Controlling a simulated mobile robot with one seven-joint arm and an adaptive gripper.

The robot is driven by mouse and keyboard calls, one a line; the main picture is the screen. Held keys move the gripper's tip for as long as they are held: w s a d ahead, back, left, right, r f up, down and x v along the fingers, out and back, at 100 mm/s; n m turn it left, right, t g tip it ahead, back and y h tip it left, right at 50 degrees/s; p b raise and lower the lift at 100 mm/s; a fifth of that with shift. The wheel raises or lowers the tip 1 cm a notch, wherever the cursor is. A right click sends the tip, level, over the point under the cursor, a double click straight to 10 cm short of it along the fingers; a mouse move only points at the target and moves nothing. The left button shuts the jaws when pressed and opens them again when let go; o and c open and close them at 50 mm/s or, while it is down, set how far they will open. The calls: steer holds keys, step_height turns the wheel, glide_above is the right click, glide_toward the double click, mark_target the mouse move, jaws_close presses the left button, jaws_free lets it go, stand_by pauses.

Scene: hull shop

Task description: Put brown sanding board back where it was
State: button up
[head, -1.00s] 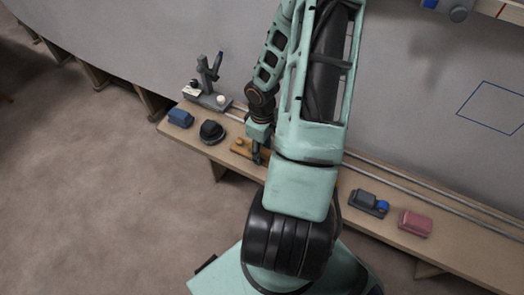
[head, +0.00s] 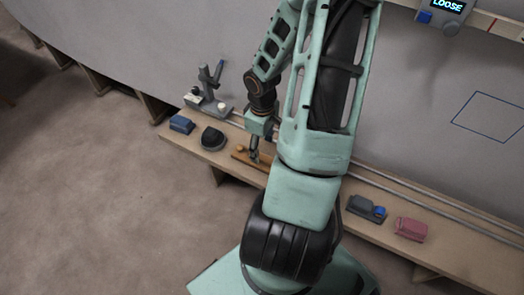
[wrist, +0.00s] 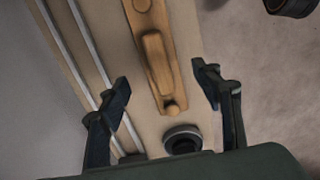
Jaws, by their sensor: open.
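The brown sanding board (head: 238,154), a long wooden piece with a raised grip and a round knob, lies on the wooden shelf (head: 300,186). My arm hides part of it in the head view. In the wrist view the board (wrist: 158,62) runs lengthwise between my fingers, with a gap on each side. My gripper (wrist: 160,76) is open above it and holds nothing. In the head view my gripper (head: 254,157) is over the board, just right of its knob.
A black rounded tool (head: 213,139), a blue block (head: 181,124) and a grey stand (head: 208,102) are to the left. A grey-blue tool (head: 366,208) and a pink block (head: 410,229) are to the right. Rails (head: 420,197) run along the shelf's back. A display (head: 445,8) reads LOOSE.

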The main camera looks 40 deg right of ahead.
mark_target(262, 156)
step_height(262, 156, up, 6)
steer(key=shift+f+p, duration=0.25)
steer(key=shift+p, duration=0.45)
